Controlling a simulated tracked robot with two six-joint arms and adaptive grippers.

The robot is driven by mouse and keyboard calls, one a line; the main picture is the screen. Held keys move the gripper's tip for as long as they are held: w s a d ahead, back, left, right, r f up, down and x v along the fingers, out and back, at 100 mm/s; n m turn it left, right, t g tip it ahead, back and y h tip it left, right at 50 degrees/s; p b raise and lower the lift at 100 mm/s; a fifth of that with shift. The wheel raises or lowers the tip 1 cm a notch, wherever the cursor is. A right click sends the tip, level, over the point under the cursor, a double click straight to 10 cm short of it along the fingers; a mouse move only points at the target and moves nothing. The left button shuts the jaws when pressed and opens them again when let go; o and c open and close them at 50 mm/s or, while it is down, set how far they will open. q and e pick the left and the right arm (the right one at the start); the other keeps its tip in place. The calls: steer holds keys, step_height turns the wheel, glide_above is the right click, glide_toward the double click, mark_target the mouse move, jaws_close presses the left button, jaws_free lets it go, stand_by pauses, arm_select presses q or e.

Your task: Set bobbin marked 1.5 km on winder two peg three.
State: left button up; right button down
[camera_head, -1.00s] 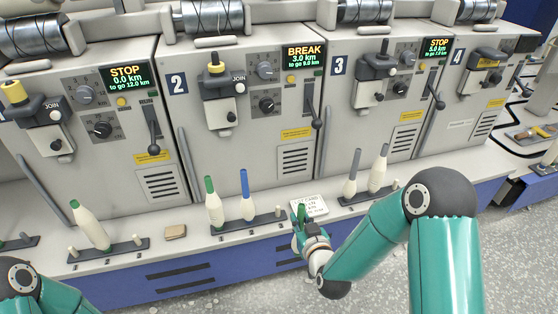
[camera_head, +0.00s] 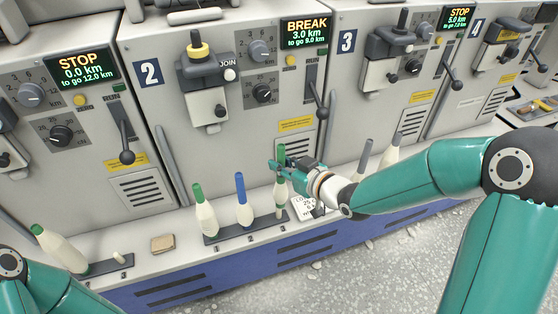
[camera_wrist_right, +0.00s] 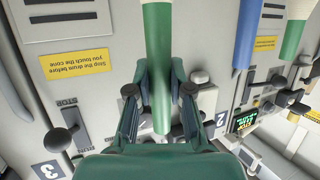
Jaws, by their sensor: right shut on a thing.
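My right gripper (camera_head: 276,167) is shut on the green top of a pale bobbin (camera_head: 281,190). The bobbin hangs upright over the right end of winder two's peg rail (camera_head: 228,234). I cannot tell whether its foot touches the peg there. In the right wrist view the green tube (camera_wrist_right: 157,55) lies between the fingers (camera_wrist_right: 157,95). A green-topped bobbin (camera_head: 205,216) and a blue-topped bobbin (camera_head: 243,211) stand on the left and middle of that rail. No 1.5 km marking is readable. My left gripper is out of view.
A printed card (camera_head: 302,208) lies just right of the rail, partly behind my right arm. Grey-topped bobbins (camera_head: 389,153) stand further right. A green-topped bobbin (camera_head: 58,249) and a tan block (camera_head: 162,244) are at left. Winder two's display (camera_head: 306,32) reads BREAK.

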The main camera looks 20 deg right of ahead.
mark_target(282, 182)
steer(key=f, duration=0.1)
steer(key=f+b, duration=0.1)
steer(key=f, duration=0.1)
steer(key=shift+w+a+b, duration=0.15)
steer(key=shift+a+b, duration=0.15)
steer(key=shift+f+b, duration=0.65)
steer(key=shift+f, duration=0.25)
steer(key=shift+b, duration=0.45)
stand_by(0.6)
steer(key=shift+f+b, duration=0.55)
steer(key=shift+b, duration=0.05)
steer(key=c, duration=1.3)
jaws_free()
steer(key=shift+c, duration=0.2)
